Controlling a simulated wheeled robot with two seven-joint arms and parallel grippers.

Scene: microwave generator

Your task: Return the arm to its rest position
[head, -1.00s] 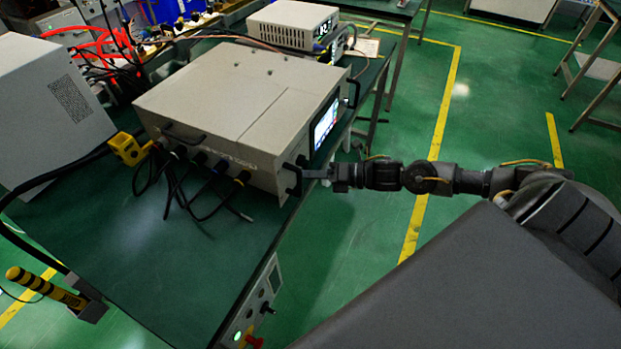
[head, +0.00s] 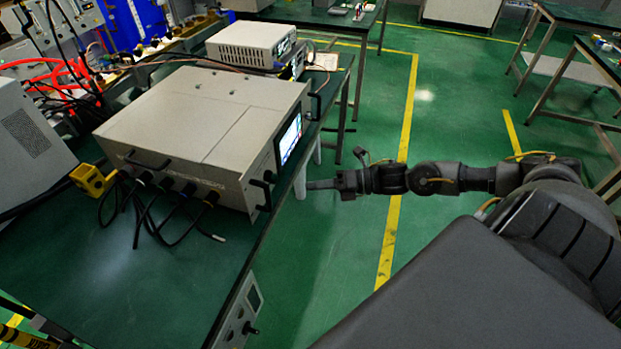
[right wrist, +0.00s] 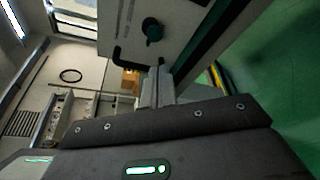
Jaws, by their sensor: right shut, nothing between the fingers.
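My right arm (head: 430,178) comes in from the right in the head view. My right gripper (head: 322,184) is shut and empty, just right of the microwave generator (head: 205,125) and apart from its front handle (head: 262,192). In the right wrist view the shut fingers (right wrist: 157,88) point toward a pale panel with a dark knob (right wrist: 153,30) and a black handle. The generator is a large beige box on the green-topped table, its lit screen facing right. My left gripper is not in view.
Black cables (head: 160,215) hang from the generator onto the green table (head: 130,285). A yellow block (head: 90,179) lies at the left. A smaller white instrument (head: 252,44) stands behind. Open green floor (head: 340,255) lies right of the table.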

